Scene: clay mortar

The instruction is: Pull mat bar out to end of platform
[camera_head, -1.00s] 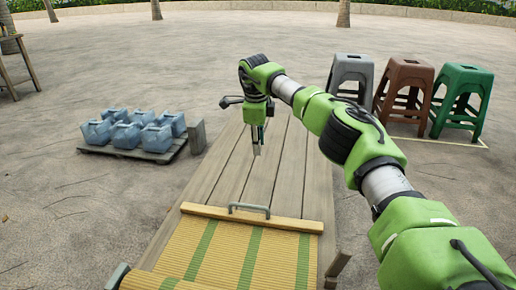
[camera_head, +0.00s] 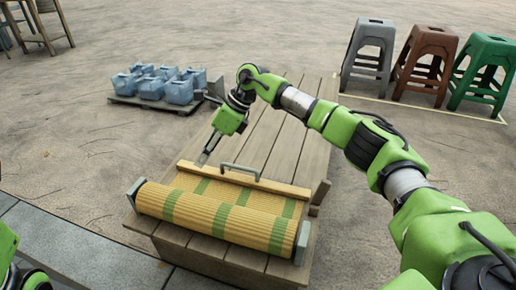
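The mat bar (camera_head: 282,188) is a pale wooden strip with a grey handle (camera_head: 240,168) on top. It lies across the plank platform (camera_head: 292,140). The yellow mat with green stripes (camera_head: 270,203) runs from the bar to a thick roll (camera_head: 190,212) at the near end of the platform. The roll sits between grey end brackets. My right gripper (camera_head: 203,158) points down just left of the handle, close to the bar's left part. It holds nothing visible; its fingers overlap, so the gap is unclear. Only a piece of my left arm shows at bottom left.
Several blue jugs (camera_head: 150,88) stand on a low pallet (camera_head: 150,105) left of the platform. Grey (camera_head: 368,55), brown (camera_head: 425,62) and green (camera_head: 484,72) stools stand at the right back. The platform's far planks are clear.

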